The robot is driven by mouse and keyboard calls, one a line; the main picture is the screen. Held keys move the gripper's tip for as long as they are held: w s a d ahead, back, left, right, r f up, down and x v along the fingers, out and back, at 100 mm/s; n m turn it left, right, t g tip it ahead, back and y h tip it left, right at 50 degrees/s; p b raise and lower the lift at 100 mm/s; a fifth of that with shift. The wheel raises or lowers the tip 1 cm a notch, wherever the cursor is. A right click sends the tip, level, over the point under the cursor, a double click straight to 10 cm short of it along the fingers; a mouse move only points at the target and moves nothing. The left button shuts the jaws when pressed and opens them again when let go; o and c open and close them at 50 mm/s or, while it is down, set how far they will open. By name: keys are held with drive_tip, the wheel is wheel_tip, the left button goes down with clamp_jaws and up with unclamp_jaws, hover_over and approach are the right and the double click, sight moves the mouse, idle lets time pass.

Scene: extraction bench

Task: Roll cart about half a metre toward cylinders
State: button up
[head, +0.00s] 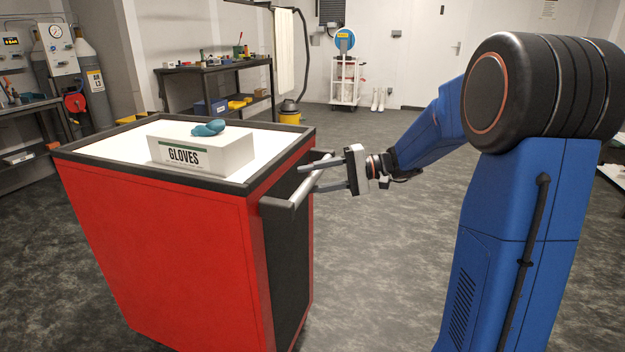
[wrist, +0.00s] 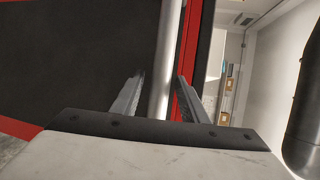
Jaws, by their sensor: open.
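The red cart (head: 165,255) stands at the left of the head view, with a white top inside a dark rim and a box of gloves (head: 205,153) on it. Its grey bar handle (head: 290,200) runs along the dark right side. My gripper (head: 315,176) is at the handle, its fingers open and reaching to either side of the bar. In the wrist view the handle (wrist: 164,65) runs between the two open fingers, with a gap visible on the right. The gas cylinders (head: 92,85) stand by the far left wall, grey, one partly hidden behind a gauge panel.
A dark workbench (head: 215,70) with tools stands behind the cart. A yellow vacuum (head: 289,112) and a white trolley (head: 345,80) are farther back. Another bench (head: 30,110) lines the left wall. Grey floor is open around the cart's right side.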

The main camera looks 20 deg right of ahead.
clamp_jaws()
drive_tip(key=shift+a, duration=0.1)
drive_tip(key=w+a, duration=0.9)
drive_tip(key=a, duration=0.4)
drive_tip(key=w+a, duration=1)
drive_tip(key=a, duration=0.3)
drive_tip(key=w+a, duration=1)
drive_tip(key=a, duration=0.4)
drive_tip(key=shift+w+a, duration=0.1)
drive_tip(key=shift+w, duration=0.1)
unclamp_jaws()
